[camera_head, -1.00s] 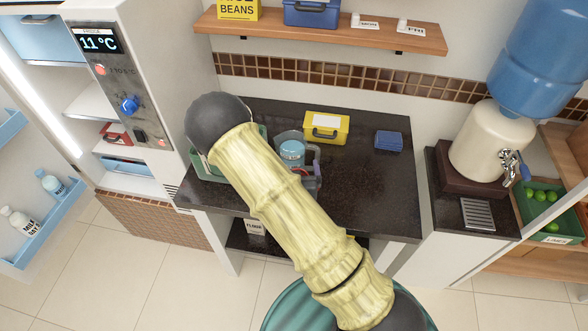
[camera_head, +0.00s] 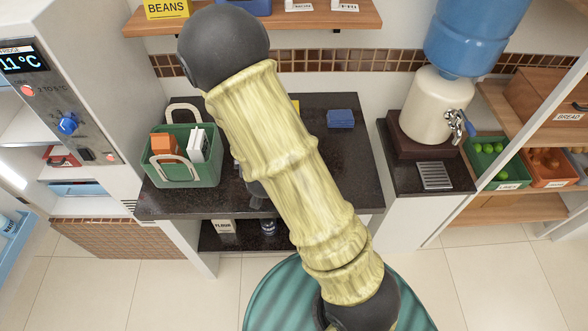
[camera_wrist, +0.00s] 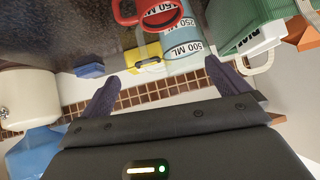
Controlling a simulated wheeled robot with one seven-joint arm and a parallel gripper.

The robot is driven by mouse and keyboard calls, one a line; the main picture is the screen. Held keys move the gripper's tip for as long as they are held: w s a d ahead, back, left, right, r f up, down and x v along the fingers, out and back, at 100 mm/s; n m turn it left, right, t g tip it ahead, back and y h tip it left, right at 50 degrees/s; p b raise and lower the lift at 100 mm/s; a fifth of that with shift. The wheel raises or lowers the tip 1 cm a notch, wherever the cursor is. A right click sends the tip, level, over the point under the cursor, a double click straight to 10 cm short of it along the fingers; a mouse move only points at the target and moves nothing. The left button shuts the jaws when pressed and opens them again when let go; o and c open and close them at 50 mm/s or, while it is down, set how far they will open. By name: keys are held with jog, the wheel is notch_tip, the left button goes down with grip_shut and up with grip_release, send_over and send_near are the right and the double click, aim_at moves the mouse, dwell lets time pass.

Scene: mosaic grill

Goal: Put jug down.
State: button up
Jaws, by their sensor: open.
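In the upside-down wrist view, a light blue jug marked 500 ML (camera_wrist: 186,60) shows beyond my gripper (camera_wrist: 162,72). The gripper is open, its two purple-grey fingers spread wide with nothing gripped between them. A 250 ML marking (camera_wrist: 178,29) shows beside the 500 ML one, and a red jug marked 150 ML (camera_wrist: 150,12) stands close to it. I cannot tell whether the jugs touch.
The dark counter (camera_head: 350,165) holds a green carrier (camera_head: 185,175) with cartons at left and a blue block (camera_head: 341,118) at right. A yellow box (camera_wrist: 146,56) stands near the jugs.

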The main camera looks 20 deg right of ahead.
jog(key=s+d+r+n+g+y, duration=0.1)
jog(key=s+d+r+g, duration=0.1)
jog(key=s+r, duration=0.3)
jog(key=s+d+r+n+g, duration=0.2)
jog(key=s+r+g, duration=0.3)
jog(key=s, duration=0.4)
jog(key=shift+s+d+r+y, duration=0.15)
jog(key=shift+d+r+y, duration=0.1)
jog(key=shift+r+y, duration=0.15)
